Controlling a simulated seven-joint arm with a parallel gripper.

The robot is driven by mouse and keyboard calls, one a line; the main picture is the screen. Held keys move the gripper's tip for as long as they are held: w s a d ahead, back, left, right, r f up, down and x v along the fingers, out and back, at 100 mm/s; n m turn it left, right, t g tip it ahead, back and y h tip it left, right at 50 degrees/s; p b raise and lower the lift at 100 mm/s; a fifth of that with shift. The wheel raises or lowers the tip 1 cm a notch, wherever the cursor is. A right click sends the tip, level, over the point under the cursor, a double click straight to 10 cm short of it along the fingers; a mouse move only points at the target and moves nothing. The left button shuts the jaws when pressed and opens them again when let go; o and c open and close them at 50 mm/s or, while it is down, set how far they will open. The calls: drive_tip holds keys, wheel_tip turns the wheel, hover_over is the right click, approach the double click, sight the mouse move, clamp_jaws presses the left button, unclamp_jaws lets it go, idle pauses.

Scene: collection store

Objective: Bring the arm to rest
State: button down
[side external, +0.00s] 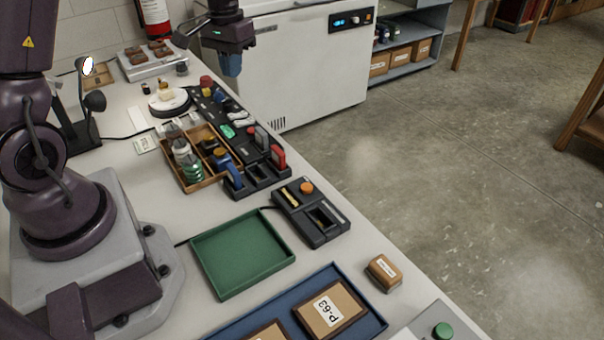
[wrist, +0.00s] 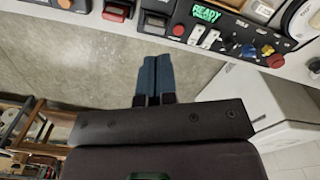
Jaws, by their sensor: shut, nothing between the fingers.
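My gripper (side external: 231,66) hangs at the top of the side external view, above the far edge of the bench and in front of the white cabinet. Its blue fingers point down and nothing shows in them. In the wrist view my gripper (wrist: 155,78) has its two blue fingers side by side, touching, with bare floor behind them. It is shut and empty, apart from all objects on the bench.
The bench holds a green tray (side external: 243,280), a blue tray (side external: 367,316) with labelled boxes, a wooden compartment tray (side external: 208,181), a black device (side external: 322,236) and a small brown box (side external: 384,271). A white cabinet (side external: 300,80) stands beyond. A panel reading READY (wrist: 206,14) shows in the wrist view.

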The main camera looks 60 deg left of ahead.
drive_tip(key=s+d+r+m+t, duration=0.2)
drive_tip(key=s+d+r, duration=0.4)
drive_tip(key=d, duration=0.3)
drive_tip(key=s+d+r+m+t, duration=0.3)
drive_tip(key=s+d+r, duration=0.4)
drive_tip(key=s+d, duration=0.2)
drive_tip(key=shift+t, duration=0.3)
drive_tip(key=shift+s, duration=0.1)
idle(0.4)
